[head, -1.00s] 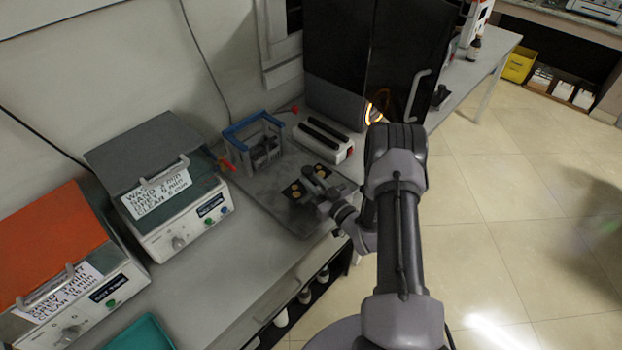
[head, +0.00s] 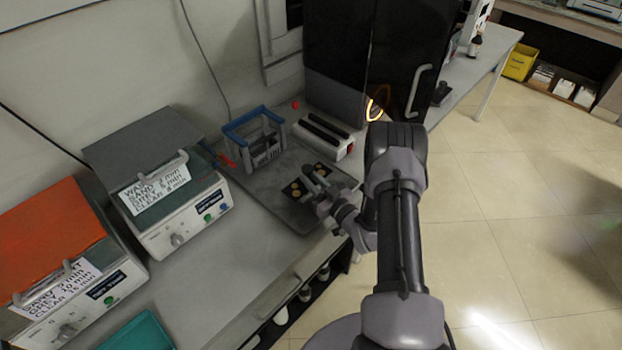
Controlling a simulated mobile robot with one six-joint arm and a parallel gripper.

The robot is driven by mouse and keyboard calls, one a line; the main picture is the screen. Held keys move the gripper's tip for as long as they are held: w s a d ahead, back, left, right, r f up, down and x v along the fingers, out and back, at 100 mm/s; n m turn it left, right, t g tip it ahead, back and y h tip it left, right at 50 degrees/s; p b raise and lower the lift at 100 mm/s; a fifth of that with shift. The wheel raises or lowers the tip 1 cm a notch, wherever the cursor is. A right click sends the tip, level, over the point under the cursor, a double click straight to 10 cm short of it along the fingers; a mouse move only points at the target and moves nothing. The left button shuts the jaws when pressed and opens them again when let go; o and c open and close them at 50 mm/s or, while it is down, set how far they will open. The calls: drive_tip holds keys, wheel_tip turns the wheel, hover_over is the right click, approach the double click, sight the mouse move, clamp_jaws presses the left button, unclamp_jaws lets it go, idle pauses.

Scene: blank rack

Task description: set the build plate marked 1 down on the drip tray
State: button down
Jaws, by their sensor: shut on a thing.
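The build plate (head: 292,190) is a small dark plate with several tan round pieces on its top. It is at the middle of the head view, over the right part of the drip tray (head: 262,187), a flat grey tray on the bench. My gripper (head: 315,180) is shut on the build plate from its right side and partly covers it. The plate looks level and low over the tray; I cannot tell whether it touches. The mark 1 is not readable.
A blue-handled grey basket (head: 256,138) stands at the tray's back. A white block with black bars (head: 325,135) is behind the plate, before a dark cabinet (head: 335,60). Two labelled machines, grey-lidded (head: 150,165) and orange-lidded (head: 50,240), stand left.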

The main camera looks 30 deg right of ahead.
drive_tip(key=shift+f+b, duration=0.7)
drive_tip(key=c, duration=1.2)
unclamp_jaws()
